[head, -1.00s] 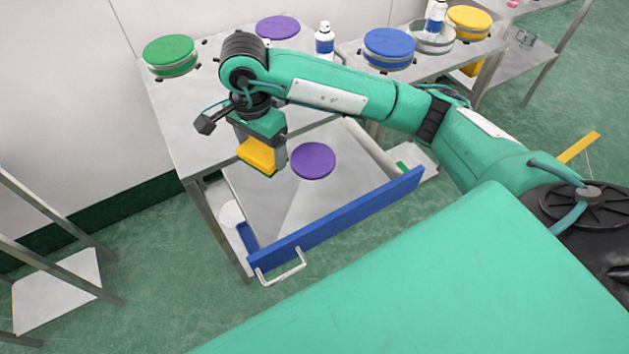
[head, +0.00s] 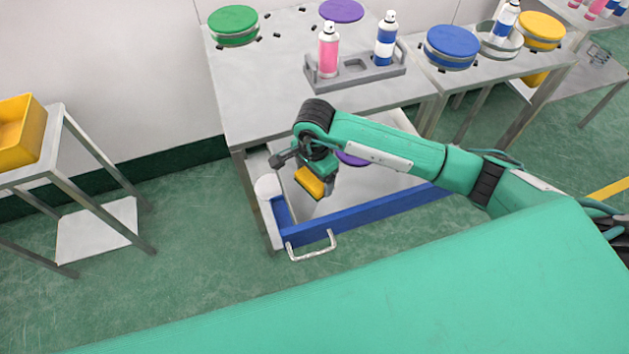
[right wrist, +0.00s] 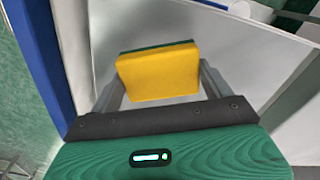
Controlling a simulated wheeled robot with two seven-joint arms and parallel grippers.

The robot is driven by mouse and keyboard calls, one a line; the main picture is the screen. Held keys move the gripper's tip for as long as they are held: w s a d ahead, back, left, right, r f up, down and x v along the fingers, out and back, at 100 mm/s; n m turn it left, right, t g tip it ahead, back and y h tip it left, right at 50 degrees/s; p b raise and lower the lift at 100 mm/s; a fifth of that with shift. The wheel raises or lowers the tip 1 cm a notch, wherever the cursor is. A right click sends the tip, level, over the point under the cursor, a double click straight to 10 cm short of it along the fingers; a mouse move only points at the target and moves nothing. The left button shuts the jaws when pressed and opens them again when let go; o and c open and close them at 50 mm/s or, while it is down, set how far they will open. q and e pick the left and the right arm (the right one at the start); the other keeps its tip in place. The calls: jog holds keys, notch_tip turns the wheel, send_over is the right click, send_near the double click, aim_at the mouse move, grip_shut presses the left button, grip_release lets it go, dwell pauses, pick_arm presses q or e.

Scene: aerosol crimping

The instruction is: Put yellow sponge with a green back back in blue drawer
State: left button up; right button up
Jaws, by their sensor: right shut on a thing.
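The yellow sponge with a green back (head: 311,182) is held by my right gripper (head: 322,184), over the open blue drawer (head: 362,215). In the right wrist view the sponge (right wrist: 158,75) sits between the two fingers of the gripper (right wrist: 160,88), its yellow face toward the camera and its green back at the far edge. The drawer's pale floor (right wrist: 235,50) shows beyond it, and its blue front (right wrist: 40,50) is at the left. Whether the sponge touches the drawer floor cannot be told. A purple disc in the drawer (head: 352,159) is partly hidden by my arm. My left gripper is not in view.
The table (head: 280,85) above the drawer bears a green disc (head: 233,24), a purple disc (head: 341,10) and a grey holder (head: 355,72) with a pink can (head: 328,52) and a blue-white can (head: 386,40). A yellow bin (head: 20,135) stands on a left stand.

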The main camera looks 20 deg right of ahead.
aim_at(314, 177)
notch_tip(314, 177, down, 4)
jog(key=shift+r, duration=0.2)
jog(key=shift+f, duration=0.3)
jog(key=o, duration=0.9)
jog(key=shift+r, duration=0.1)
jog(key=shift+c, duration=0.2)
jog(key=shift+o, duration=0.2)
jog(key=shift+r+p, duration=0.2)
jog(key=shift+p, duration=0.1)
notch_tip(314, 177, up, 4)
jog(key=shift+r+b, duration=0.15)
jog(key=shift+b, duration=0.45)
notch_tip(314, 177, up, 7)
jog(key=shift+f+b, duration=0.1)
jog(key=shift+b, duration=0.45)
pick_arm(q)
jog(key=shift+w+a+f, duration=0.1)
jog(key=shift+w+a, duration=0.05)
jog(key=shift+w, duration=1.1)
pick_arm(e)
jog(key=shift+r, duration=0.4)
